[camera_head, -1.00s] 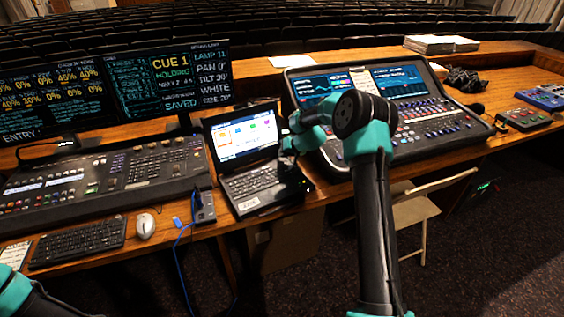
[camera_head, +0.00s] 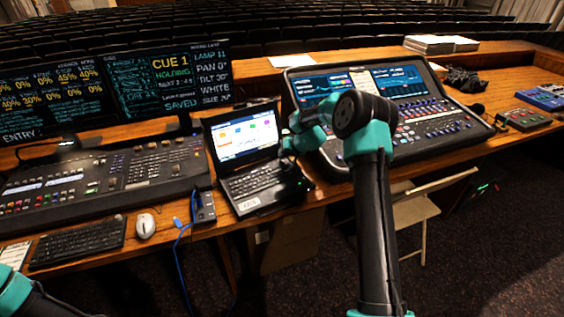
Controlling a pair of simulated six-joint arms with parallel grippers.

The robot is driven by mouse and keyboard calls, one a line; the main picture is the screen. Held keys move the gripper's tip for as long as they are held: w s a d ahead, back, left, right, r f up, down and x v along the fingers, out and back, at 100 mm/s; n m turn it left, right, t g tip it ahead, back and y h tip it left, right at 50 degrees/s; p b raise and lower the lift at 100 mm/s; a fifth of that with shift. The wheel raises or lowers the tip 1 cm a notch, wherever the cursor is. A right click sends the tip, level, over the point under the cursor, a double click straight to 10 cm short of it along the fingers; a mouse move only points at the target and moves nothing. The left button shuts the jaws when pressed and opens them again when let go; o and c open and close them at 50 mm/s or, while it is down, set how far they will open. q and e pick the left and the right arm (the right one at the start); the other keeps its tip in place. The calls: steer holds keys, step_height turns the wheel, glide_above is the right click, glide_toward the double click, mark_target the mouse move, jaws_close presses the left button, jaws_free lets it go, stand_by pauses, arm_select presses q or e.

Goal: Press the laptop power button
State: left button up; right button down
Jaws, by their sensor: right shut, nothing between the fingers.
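The open black laptop (camera_head: 246,141) stands on the wooden desk, its screen lit with coloured icons. Its keyboard (camera_head: 254,182) faces me. My right gripper (camera_head: 290,163) is shut and empty, at the upper right part of the laptop's keyboard deck, near the hinge. I cannot tell whether its tips touch the laptop. The power button is not distinguishable; the gripper and wrist cover that corner. My left arm shows only at the bottom left corner, and its gripper is out of the picture.
A mixing console (camera_head: 431,122) stands close right of the laptop, behind my right arm. A lighting desk (camera_head: 110,181) and a small box (camera_head: 203,208) with a blue cable are at left. A mouse (camera_head: 145,226) and black keyboard (camera_head: 79,241) lie at the front left.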

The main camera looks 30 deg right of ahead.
mark_target(283, 161)
steer(key=shift+f, duration=0.15)
stand_by(0.5)
steer(key=shift+f, duration=0.25)
steer(key=shift+f, duration=0.35)
stand_by(0.8)
steer(key=shift+r, duration=0.75)
steer(key=shift+r, duration=2.5)
steer(key=shift+a, duration=0.1)
